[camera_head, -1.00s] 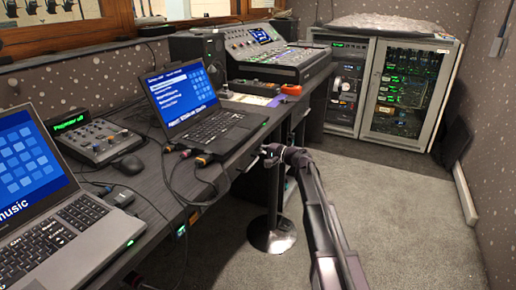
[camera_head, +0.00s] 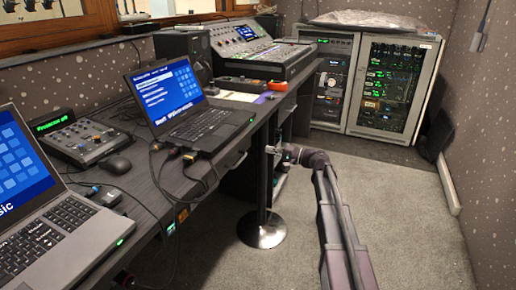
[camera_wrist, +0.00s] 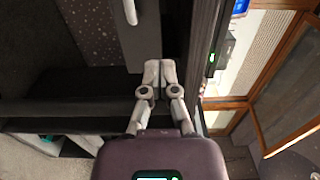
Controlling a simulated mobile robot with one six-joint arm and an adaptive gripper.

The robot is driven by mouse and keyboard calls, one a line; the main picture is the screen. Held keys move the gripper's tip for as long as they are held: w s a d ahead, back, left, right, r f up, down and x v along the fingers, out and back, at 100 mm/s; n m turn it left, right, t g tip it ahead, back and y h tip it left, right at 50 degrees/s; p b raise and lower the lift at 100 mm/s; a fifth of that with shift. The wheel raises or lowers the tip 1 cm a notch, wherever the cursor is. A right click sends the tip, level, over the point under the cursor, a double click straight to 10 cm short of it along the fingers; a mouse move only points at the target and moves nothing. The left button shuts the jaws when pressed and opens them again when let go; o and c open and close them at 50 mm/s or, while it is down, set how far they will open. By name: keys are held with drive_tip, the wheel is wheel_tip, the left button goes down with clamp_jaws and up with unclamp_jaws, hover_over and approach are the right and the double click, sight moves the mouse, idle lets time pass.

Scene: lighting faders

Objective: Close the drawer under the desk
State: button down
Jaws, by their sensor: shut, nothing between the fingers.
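The desk (camera_head: 150,182) runs along the left of the head view. A pale handle (camera_head: 238,160) shows under its front edge, to the left of my gripper (camera_head: 270,150). In the wrist view a dark grey drawer front (camera_wrist: 139,45) carries a light handle (camera_wrist: 130,12) near the top edge. My gripper (camera_wrist: 160,72) is shut and empty, its fingertips together at the lower right end of that front. I cannot tell whether they touch it. How far the drawer stands out is not clear; the desk edge hides much of it in the head view.
A round metal pole base (camera_head: 262,230) stands on the carpet beside the desk, close to my arm. Laptops (camera_head: 190,105), a mixing console (camera_head: 262,52) and cables crowd the desktop. Rack cabinets (camera_head: 395,85) stand at the back. The carpet to the right is clear.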

drive_tip(key=v, duration=0.3)
idle(0.5)
drive_tip(key=s+a+f+n+g+h+p, duration=0.1)
drive_tip(key=s+f+n+g+h, duration=0.15)
drive_tip(key=s+f+h, duration=0.4)
drive_tip(key=s+a+f+n+g+h+p, duration=0.1)
drive_tip(key=s+a+f+g, duration=0.2)
drive_tip(key=s, duration=0.7)
drive_tip(key=s+d+f+n+g+h+p, duration=0.1)
drive_tip(key=s+d+f+h, duration=0.3)
drive_tip(key=s, duration=0.3)
drive_tip(key=s+d+f+n+g+h+p, duration=0.1)
drive_tip(key=s+d+h, duration=0.4)
drive_tip(key=s, duration=0.3)
wheel_tip(320, 180, up, 38)
drive_tip(key=p, duration=3.8)
drive_tip(key=shift+w, duration=0.2)
